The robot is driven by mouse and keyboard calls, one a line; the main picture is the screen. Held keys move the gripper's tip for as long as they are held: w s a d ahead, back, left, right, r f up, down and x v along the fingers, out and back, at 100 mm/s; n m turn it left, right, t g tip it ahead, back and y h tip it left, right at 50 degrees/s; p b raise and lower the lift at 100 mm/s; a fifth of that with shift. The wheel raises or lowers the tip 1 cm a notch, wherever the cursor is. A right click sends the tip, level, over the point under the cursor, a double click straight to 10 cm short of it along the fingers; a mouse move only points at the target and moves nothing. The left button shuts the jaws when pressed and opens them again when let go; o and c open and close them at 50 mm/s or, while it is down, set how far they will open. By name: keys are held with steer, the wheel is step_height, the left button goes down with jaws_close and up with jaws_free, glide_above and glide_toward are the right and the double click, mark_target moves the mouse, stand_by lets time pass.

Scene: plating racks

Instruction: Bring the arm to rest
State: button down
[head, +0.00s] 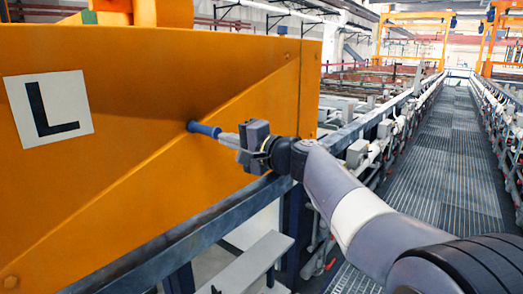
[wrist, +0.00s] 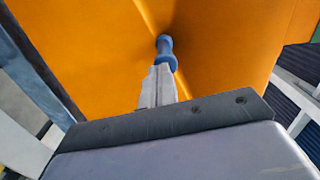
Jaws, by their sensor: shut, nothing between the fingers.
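My gripper (head: 228,138) is at the end of my outstretched arm, in front of the orange panel (head: 130,60). Its fingers are together with nothing between them. A blue knob-like handle (head: 203,129) sticks out from the panel just beyond the fingertips. In the wrist view the handle (wrist: 165,50) is straight ahead of the closed fingers (wrist: 158,85). I cannot tell whether the fingertips touch it.
A white plate with a black L (head: 48,108) is on the orange panel at left. A dark blue-grey rail (head: 215,228) runs below the panel and under my arm. A grated walkway (head: 440,150) stretches away at right between railings.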

steer(key=shift+w+a, duration=0.35)
steer(key=shift+a, duration=0.1)
steer(key=b+v, duration=0.5)
steer(key=v, duration=0.8)
steer(key=p+x, duration=0.5)
steer(key=x, duration=0.3)
steer(key=shift+w+a, duration=0.2)
steer(key=shift+a, duration=0.1)
steer(key=shift+s, duration=0.15)
